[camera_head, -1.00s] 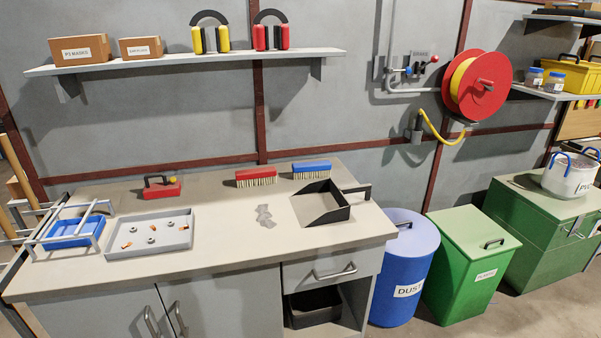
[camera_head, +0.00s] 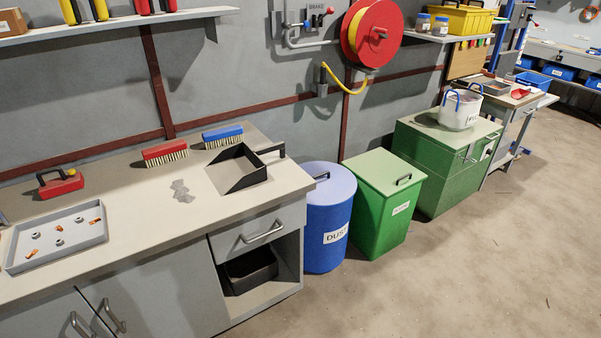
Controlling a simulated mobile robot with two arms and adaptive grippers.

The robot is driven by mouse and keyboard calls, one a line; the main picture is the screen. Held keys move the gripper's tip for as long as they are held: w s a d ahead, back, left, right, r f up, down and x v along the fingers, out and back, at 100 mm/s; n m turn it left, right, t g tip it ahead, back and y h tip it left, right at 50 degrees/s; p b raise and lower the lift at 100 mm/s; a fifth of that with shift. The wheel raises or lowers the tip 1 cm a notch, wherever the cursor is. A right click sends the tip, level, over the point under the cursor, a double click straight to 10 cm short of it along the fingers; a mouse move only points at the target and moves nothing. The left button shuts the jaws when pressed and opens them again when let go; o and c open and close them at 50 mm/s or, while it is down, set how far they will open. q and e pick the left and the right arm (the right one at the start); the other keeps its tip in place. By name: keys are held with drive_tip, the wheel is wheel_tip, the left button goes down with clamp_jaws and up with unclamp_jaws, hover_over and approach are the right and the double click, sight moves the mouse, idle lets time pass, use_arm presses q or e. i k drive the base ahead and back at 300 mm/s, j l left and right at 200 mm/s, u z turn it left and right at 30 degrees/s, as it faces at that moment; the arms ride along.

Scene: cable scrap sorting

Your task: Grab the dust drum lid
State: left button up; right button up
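The dust drum (camera_head: 327,236) is a blue round drum with a "DUST" label, standing on the floor at the right end of the workbench. Its lid (camera_head: 330,190) is a pale blue disc lying on top of the drum. A small dark handle (camera_head: 322,176) shows toward the lid's back left edge. Neither of my grippers is in the head view.
A green lidded bin (camera_head: 383,207) stands right of the drum, then a green chest (camera_head: 445,170) with a white bucket (camera_head: 460,110) on it. The workbench (camera_head: 150,225) holds a black dustpan (camera_head: 237,170), brushes and a grey tray. Floor in front is clear.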

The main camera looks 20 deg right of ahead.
sight(336, 185)
drive_tip(key=i+l+u, duration=0.1)
drive_tip(key=l, duration=0.35)
drive_tip(key=i+l+u, duration=0.1)
drive_tip(key=l, duration=0.35)
drive_tip(key=i+l+u, duration=0.1)
drive_tip(key=l, duration=0.4)
drive_tip(key=i+l+u, duration=0.1)
drive_tip(key=l, duration=0.4)
drive_tip(key=i, duration=0.1)
